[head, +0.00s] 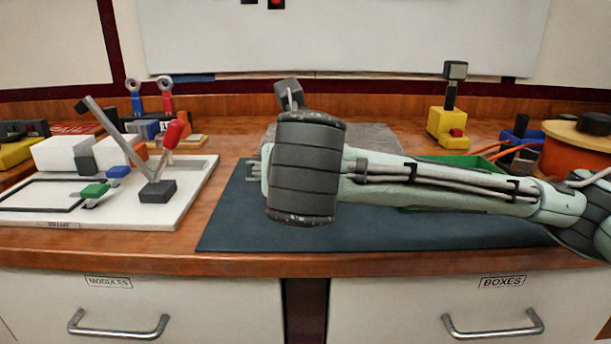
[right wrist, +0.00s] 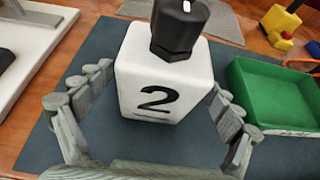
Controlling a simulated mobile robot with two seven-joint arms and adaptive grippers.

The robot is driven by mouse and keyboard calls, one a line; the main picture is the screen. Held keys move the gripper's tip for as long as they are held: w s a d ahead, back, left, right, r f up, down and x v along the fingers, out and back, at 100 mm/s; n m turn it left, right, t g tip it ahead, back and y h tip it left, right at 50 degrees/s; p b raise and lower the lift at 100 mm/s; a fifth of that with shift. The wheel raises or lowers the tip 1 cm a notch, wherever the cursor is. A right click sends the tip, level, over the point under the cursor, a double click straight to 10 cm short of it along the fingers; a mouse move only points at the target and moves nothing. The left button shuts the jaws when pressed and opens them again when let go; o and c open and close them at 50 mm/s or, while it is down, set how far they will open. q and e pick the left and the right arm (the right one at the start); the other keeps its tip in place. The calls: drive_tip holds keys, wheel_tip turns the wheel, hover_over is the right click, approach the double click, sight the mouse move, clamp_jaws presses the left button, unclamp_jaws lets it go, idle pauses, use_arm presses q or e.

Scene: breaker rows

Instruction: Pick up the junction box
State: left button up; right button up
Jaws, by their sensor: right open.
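A white box marked "2" (right wrist: 155,95), which I take to be the junction box, stands on the dark blue mat (right wrist: 95,50) in the right wrist view. A black faceted knob (right wrist: 180,30) sits on top of it. My right gripper (right wrist: 158,80) is open, with one finger on each side of the box. The fingers look apart from it or barely beside it; contact is not clear. In the head view my right arm hides the box, and a dark piece (head: 289,92) shows above the wrist. My left gripper is not in view.
A green tray (right wrist: 275,97) lies right of the box. A white board (head: 195,195) with modules and levers is at left. A yellow block with a red button (head: 447,122) and an orange reel (head: 575,155) stand at back right. The mat's front (head: 240,238) is clear.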

drive_tip(key=shift+w+f, duration=0.25)
drive_tip(key=shift+w, duration=0.25)
drive_tip(key=shift+r, duration=0.1)
drive_tip(key=c, duration=1.7)
drive_tip(key=shift+r, duration=0.45)
drive_tip(key=r, duration=0.3)
drive_tip(key=shift+s+a+r, duration=0.15)
drive_tip(key=shift+a+r, duration=0.15)
drive_tip(key=shift+r, duration=0.1)
use_arm(q)
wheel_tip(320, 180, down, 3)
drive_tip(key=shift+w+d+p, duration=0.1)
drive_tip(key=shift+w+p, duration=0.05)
drive_tip(key=shift+p, duration=0.5)
use_arm(e)
drive_tip(key=s+a+r, duration=0.2)
drive_tip(key=a, duration=0.1)
drive_tip(key=s+a+r, duration=0.2)
drive_tip(key=a, duration=0.1)
drive_tip(key=s+a+r, duration=0.1)
drive_tip(key=a+r, duration=0.1)
drive_tip(key=a, duration=0.1)
drive_tip(key=shift+s+a+r, duration=0.15)
drive_tip(key=shift+s+a, duration=0.15)
drive_tip(key=shift+s, duration=0.1)
drive_tip(key=shift+w+d, duration=0.1)
